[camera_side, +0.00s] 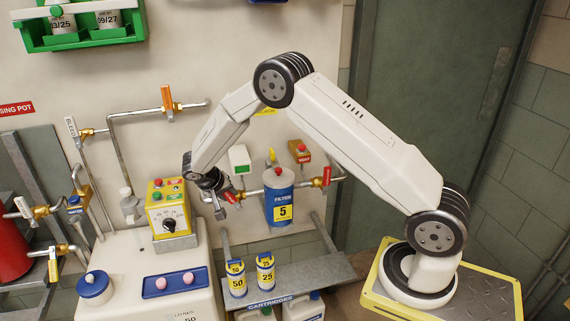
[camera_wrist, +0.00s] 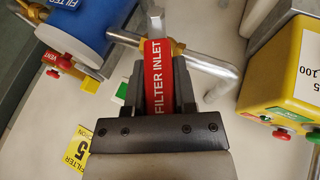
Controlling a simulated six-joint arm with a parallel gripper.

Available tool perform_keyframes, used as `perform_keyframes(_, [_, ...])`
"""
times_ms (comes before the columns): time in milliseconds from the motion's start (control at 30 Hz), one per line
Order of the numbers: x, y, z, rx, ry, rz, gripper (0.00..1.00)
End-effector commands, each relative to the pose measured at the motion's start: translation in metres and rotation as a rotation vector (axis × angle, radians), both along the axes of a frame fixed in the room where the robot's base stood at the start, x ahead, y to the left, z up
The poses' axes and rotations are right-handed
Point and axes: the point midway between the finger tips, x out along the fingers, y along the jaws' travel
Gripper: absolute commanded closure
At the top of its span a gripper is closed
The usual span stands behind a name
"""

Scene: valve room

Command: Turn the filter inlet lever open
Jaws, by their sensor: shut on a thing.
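The red lever marked FILTER INLET (camera_wrist: 157,70) runs up the middle of the wrist view, between the fingers of my gripper (camera_wrist: 158,92). My gripper is shut on it. The lever lies crosswise to the grey pipe (camera_wrist: 208,66) behind it, with a brass valve body (camera_wrist: 178,47) partly showing at its far end. In the side view my gripper (camera_side: 217,194) is at the valve left of the blue filter housing (camera_side: 281,208). A little red of the lever (camera_side: 230,197) shows there; the gripper hides most of it.
A yellow control box (camera_side: 168,207) stands left of my gripper, and its side shows close by in the wrist view (camera_wrist: 285,75). Another red-handled valve (camera_side: 327,175) is right of the filter. Cartridges (camera_side: 265,275) stand on a shelf below. A bleed valve lever (camera_side: 71,126) is at left.

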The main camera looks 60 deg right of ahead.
Motion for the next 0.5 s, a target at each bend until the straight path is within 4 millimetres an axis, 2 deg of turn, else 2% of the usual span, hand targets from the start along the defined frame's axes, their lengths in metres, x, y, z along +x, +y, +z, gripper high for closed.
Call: perform_keyframes(500, [0.014, 0.015, -0.017, -0.287, 0.287, 0.003, 1.00])
